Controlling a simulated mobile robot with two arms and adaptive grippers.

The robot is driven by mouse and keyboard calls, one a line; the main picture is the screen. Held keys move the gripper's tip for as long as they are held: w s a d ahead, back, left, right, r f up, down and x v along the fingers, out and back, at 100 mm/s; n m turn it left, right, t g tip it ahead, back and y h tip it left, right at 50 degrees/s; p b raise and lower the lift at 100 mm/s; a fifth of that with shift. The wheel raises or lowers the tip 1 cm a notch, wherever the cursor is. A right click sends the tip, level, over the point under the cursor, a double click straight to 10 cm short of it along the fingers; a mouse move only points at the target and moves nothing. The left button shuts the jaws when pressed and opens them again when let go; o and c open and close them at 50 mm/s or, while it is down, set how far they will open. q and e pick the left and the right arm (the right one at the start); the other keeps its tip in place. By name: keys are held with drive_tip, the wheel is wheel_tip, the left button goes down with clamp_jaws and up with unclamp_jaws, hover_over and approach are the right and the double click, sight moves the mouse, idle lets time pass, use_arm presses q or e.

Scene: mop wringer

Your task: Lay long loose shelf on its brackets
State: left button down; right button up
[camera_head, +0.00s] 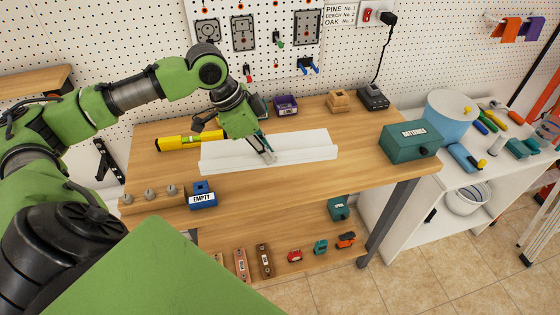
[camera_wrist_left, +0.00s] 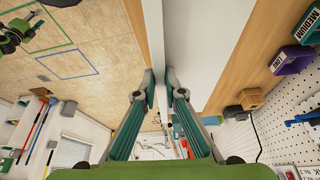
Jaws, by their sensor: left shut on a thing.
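The long white shelf (camera_head: 310,146) lies along the wooden workbench (camera_head: 370,160), roughly parallel to its front edge. My left gripper (camera_head: 266,154) reaches down to it near its middle and is shut on it. In the left wrist view my left gripper (camera_wrist_left: 161,84) has one finger on each side of the white shelf (camera_wrist_left: 190,45), pinching it by an edge. In the head view I cannot tell whether the shelf touches the bench top all along. A dark angled piece (camera_head: 108,162) on the wall at the left may be a bracket. My right gripper is not in view.
A yellow level (camera_head: 175,143) lies close to the shelf's left end. A blue box (camera_head: 202,196) and a peg block (camera_head: 152,195) stand at the front left. A teal box (camera_head: 408,142) stands at the right end. A wooden shelf (camera_head: 35,82) is at the far left.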

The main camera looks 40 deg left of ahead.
use_arm(q)
drive_tip(key=s+r+b, duration=0.2)
drive_tip(key=s+r, duration=0.1)
drive_tip(key=s, duration=0.5)
drive_tip(key=shift+a, duration=0.3)
drive_tip(key=c, duration=2.7)
unclamp_jaws()
drive_tip(key=shift+w+r, duration=0.1)
drive_tip(key=shift+c, duration=0.2)
clamp_jaws()
